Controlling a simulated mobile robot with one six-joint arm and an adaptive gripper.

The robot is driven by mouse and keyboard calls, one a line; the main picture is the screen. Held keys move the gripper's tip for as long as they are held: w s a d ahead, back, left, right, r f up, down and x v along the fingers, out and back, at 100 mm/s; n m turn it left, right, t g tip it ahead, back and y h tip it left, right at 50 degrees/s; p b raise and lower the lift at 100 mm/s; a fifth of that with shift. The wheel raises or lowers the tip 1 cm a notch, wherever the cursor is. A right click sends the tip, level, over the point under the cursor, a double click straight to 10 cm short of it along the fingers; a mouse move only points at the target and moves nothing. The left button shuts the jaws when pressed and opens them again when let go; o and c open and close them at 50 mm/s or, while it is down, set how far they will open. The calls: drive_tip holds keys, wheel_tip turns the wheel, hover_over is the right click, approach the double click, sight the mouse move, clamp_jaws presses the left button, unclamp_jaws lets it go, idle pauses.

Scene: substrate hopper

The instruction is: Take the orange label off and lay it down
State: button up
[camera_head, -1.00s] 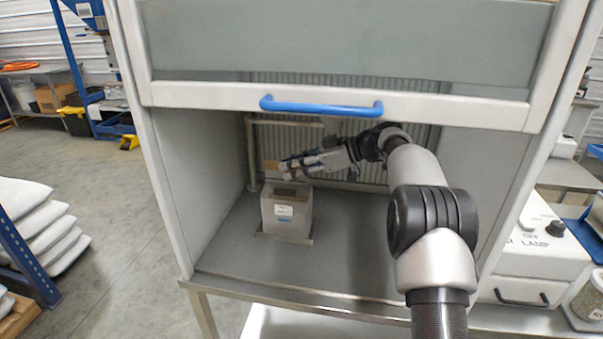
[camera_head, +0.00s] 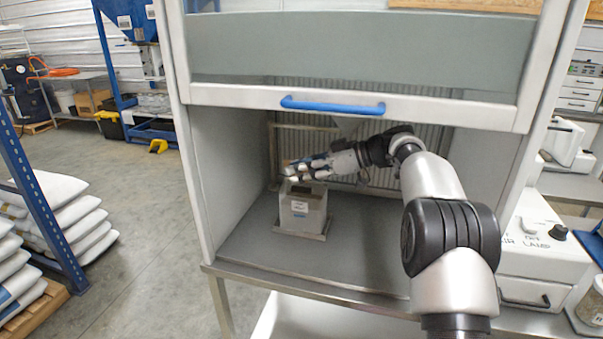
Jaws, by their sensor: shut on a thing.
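My gripper (camera_head: 289,170) is inside the cabinet, just above the rear left of a grey metal hopper box (camera_head: 302,222). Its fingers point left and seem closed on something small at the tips. I cannot make out an orange label now; the fingers may hide it. The box stands upright on a flat base plate (camera_head: 300,234). I cannot tell whether the fingers touch the box.
The raised glass sash with its blue handle (camera_head: 332,105) hangs above my arm. A metal rail frame (camera_head: 273,150) stands behind the gripper. The cabinet floor (camera_head: 365,250) is clear right of the box. Stacked white sacks (camera_head: 55,215) lie outside at left.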

drive_tip(key=shift+r+p, duration=1.4)
drive_tip(key=shift+r, duration=0.75)
drive_tip(key=s+d+f+m+t, duration=0.1)
drive_tip(key=s+d+f, duration=0.3)
drive_tip(key=f, duration=0.3)
drive_tip(key=s+d+f+m+t, duration=0.1)
drive_tip(key=s+d+f, duration=0.35)
drive_tip(key=f, duration=0.25)
drive_tip(key=s+d+f+m+t+h, duration=0.2)
drive_tip(key=s+f, duration=0.9)
drive_tip(key=s, duration=0.4)
drive_tip(key=w+a+r+n+g+y+b, duration=0.1)
drive_tip(key=w+r, duration=0.3)
drive_tip(key=w, duration=0.4)
drive_tip(key=w+a+r+n+g+b, duration=0.1)
drive_tip(key=w+a+r+n+b, duration=0.15)
drive_tip(key=w, duration=0.55)
drive_tip(key=w+a+r+g, duration=0.1)
drive_tip(key=w+a+r, duration=0.2)
drive_tip(key=r, duration=0.2)
drive_tip(key=w+a+r+g+y+b, duration=0.1)
drive_tip(key=w+a+r, duration=0.3)
drive_tip(key=r, duration=0.2)
drive_tip(key=shift+w+r, duration=0.2)
